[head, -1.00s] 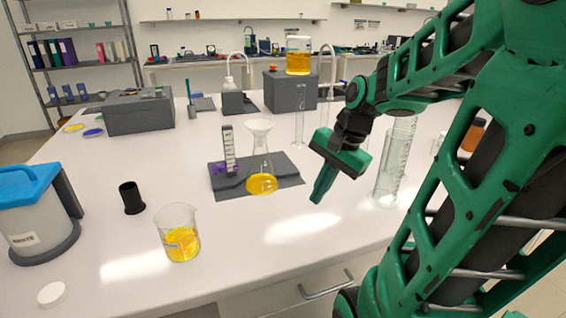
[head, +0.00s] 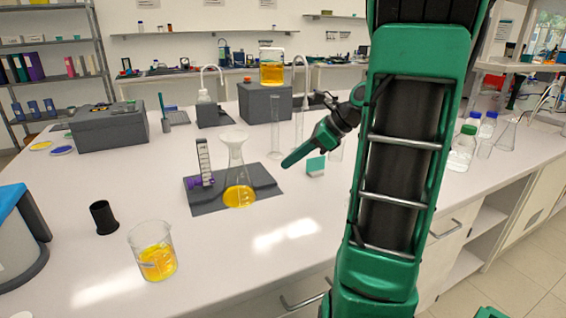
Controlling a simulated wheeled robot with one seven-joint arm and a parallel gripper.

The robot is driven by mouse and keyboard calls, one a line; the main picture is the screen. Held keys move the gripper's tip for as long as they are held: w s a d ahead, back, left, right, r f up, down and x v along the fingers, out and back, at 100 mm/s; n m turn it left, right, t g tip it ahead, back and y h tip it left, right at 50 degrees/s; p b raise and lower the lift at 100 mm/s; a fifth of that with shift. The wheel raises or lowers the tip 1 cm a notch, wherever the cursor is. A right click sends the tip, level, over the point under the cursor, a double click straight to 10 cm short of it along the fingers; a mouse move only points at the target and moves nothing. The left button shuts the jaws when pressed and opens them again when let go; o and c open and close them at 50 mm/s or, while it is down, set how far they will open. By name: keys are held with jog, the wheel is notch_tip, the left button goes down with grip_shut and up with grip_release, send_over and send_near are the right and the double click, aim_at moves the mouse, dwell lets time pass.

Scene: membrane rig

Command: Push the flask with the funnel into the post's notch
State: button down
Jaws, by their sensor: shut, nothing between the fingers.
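A clear conical flask (head: 237,178) with yellow liquid in its bottom stands upright on a dark grey plate (head: 265,184). A white funnel (head: 234,139) sits in its mouth. The post (head: 204,158) is a grey upright block with a marked scale, left of the flask, with a purple part (head: 194,183) at its foot. A small gap shows between flask and post; the notch itself cannot be made out. My gripper (head: 286,163) is shut and empty. It points left and down, to the right of the flask and apart from it.
A beaker of yellow liquid (head: 153,252) and a black cup (head: 103,217) stand at the front left. A small teal and white block (head: 316,166) stands just right of the plate. Glass cylinders (head: 275,128) and a grey box (head: 265,102) stand behind.

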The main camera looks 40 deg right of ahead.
aim_at(249, 180)
jog(key=x, duration=0.8)
jog(key=shift+w+a, duration=0.6)
jog(key=shift+w, duration=0.2)
jog(key=shift+w+a, duration=0.55)
jog(key=shift+w, duration=0.25)
jog(key=shift+w+a, duration=0.6)
jog(key=shift+w, duration=0.15)
